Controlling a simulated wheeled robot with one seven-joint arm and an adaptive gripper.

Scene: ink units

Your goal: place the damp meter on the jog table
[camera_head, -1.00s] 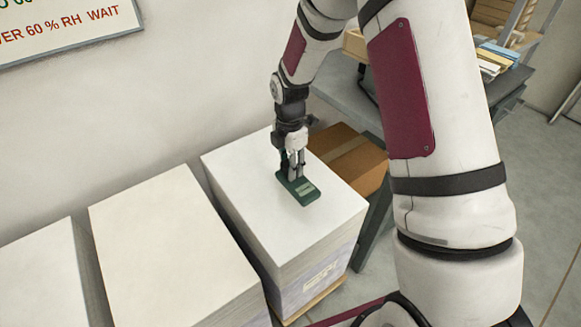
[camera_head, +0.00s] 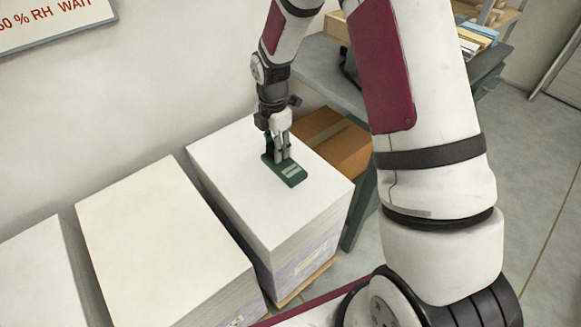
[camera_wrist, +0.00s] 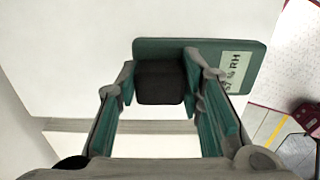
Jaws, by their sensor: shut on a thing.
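The damp meter (camera_head: 289,172) is a flat dark green block with a pale label, over the top of the right-hand white paper stack. My gripper (camera_head: 278,158) points down and is shut on it. In the wrist view the fingers (camera_wrist: 160,90) close on a black raised part of the meter (camera_wrist: 215,52), and its label shows at the right. I cannot tell whether the meter touches the paper. The jog table is probably the grey table (camera_head: 325,62) behind my arm at the upper right, partly hidden by the arm.
The right-hand paper stack (camera_head: 260,215) stands on a wooden pallet, with another white stack (camera_head: 155,240) to its left. A brown carton (camera_head: 335,140) sits behind the stack, beside the grey table. Several papers and boxes lie towards the table's far right.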

